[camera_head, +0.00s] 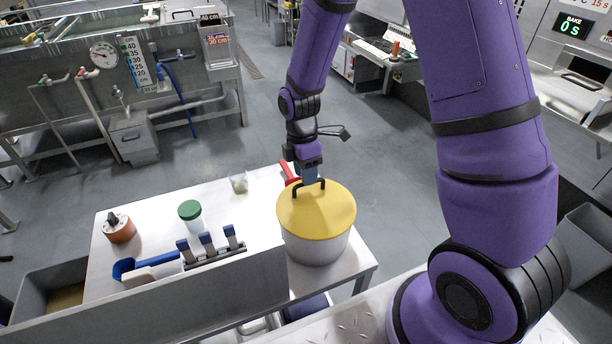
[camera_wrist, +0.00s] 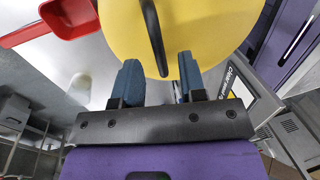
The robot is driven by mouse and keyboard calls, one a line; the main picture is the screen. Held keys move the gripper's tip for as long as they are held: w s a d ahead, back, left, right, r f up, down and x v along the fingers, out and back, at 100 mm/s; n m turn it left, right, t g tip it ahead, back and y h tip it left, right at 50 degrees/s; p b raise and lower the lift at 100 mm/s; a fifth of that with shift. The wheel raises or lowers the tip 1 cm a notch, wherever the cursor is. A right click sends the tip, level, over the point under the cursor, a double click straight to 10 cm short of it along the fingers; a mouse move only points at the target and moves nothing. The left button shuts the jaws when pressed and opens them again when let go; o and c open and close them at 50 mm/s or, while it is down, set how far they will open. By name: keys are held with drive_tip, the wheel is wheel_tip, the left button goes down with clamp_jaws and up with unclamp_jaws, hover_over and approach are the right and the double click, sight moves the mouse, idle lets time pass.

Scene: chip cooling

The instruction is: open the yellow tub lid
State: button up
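The yellow tub lid (camera_head: 325,212) sits on a white round tub (camera_head: 318,248) at the right end of the white table. A dark bar handle (camera_head: 298,187) stands on the lid. My gripper (camera_head: 309,178) is at the handle on the lid's far side. In the wrist view the lid (camera_wrist: 205,30) fills the top middle and the handle (camera_wrist: 152,35) points between my fingertips. My two blue fingers (camera_wrist: 158,66) are apart, one on each side of the handle's near end. I cannot tell whether either touches it.
A red scoop (camera_wrist: 70,18) lies close to my gripper's left.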

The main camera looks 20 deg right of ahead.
drive_tip(key=shift+s+f, duration=0.15)
drive_tip(key=shift+f, duration=0.5)
clamp_jaws()
drive_tip(key=shift+r, duration=0.1)
